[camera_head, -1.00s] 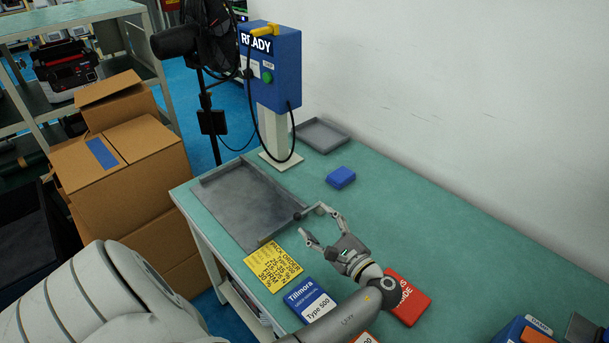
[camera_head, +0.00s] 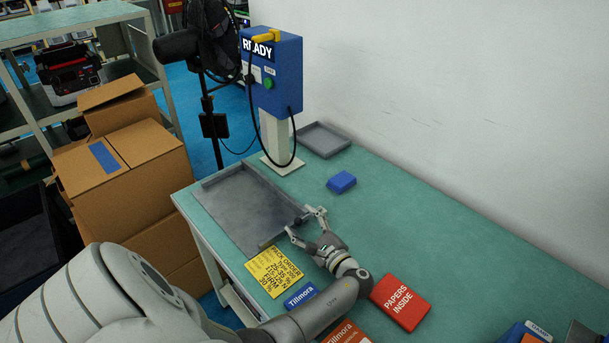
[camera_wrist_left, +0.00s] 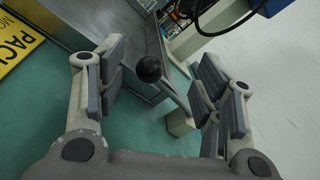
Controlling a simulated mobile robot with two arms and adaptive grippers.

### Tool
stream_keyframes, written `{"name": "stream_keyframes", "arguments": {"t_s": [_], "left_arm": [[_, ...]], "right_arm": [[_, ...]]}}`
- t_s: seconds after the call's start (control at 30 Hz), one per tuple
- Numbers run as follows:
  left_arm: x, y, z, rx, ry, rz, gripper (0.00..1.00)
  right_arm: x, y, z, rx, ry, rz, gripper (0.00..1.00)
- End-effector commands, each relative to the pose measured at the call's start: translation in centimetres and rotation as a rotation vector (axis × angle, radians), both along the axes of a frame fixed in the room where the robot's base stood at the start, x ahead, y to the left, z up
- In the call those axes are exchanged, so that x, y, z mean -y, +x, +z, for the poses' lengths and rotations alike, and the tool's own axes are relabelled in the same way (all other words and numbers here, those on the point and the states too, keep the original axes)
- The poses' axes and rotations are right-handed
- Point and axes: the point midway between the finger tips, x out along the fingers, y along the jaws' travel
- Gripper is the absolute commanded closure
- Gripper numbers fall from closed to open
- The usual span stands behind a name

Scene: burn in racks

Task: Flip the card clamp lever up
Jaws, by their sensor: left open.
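My left gripper (camera_head: 304,221) is open over the table at the right end of the grey tray (camera_head: 222,207). In the wrist view the knob and rod lie between its spread fingers (camera_wrist_left: 160,75), with gaps visible on both sides. In the head view the fingers partly hide the lever. My right gripper is not in view.
A blue box reading READY (camera_head: 277,75) stands on a post behind the tray. A yellow order card (camera_head: 274,270), a blue Tillmora box (camera_head: 300,297) and a red papers packet (camera_head: 401,301) lie near my arm. A small blue block (camera_head: 341,182) lies behind the gripper.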

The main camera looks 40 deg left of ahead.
Motion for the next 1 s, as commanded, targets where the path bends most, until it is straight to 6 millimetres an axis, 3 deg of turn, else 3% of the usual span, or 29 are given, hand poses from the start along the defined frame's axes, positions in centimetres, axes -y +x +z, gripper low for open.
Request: {"name": "stream_keyframes", "arguments": {"t_s": [0.1,0.57,1.0], "left_arm": [[-0.01,0.00,0.00,0.000,0.000,0.000,0.39],[0.01,-0.07,-0.10,-0.003,-0.001,0.000,0.98],[0.07,-0.17,-0.15,-0.030,-0.004,0.000,1.00]], "right_arm": [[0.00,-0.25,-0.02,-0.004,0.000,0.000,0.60],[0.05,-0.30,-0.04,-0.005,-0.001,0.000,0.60],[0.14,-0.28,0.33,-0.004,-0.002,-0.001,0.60]]}}
